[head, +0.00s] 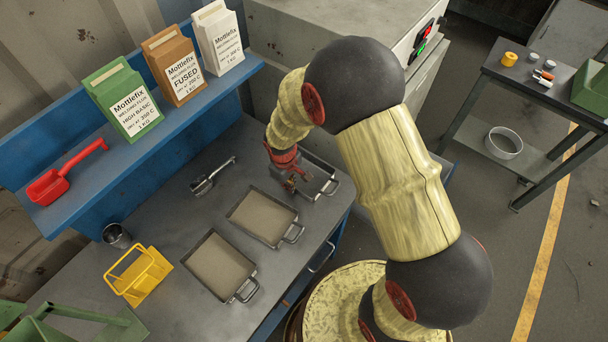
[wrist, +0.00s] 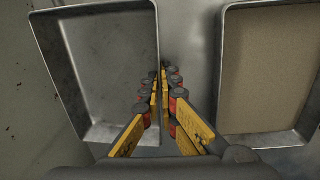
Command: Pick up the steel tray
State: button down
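The steel tray (wrist: 107,65) is the empty grey one at the left of the wrist view. In the head view its bare metal (head: 318,174) shows at the bench's right end, partly hidden by my gripper (head: 292,182). In the wrist view my gripper (wrist: 160,74) is at the tray's right rim, its two yellow fingers close together with a narrow gap at the tips. The rim runs down to the fingers and is partly hidden by them. I cannot tell whether the fingers clamp the rim or only straddle it. The tray appears flat on the bench.
A tray of tan powder (wrist: 272,70) lies just right of my fingers in the wrist view. In the head view two powder trays (head: 294,233) (head: 246,291), a metal tool (head: 204,184) and a yellow holder (head: 140,277) occupy the bench. A grey cabinet (head: 290,40) stands behind.

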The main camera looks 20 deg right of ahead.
jog(key=shift+r, duration=0.15)
dwell(0.5)
jog(key=shift+r, duration=0.25)
jog(key=r, duration=0.2)
jog(key=r+p, duration=0.1)
jog(key=shift+s+r, duration=0.15)
jog(key=shift+s, duration=0.15)
jog(key=s+r+p, duration=0.2)
jog(key=s+r, duration=0.7)
jog(key=s, duration=0.4)
jog(key=shift+s+a, duration=0.15)
jog(key=shift+s, duration=0.05)
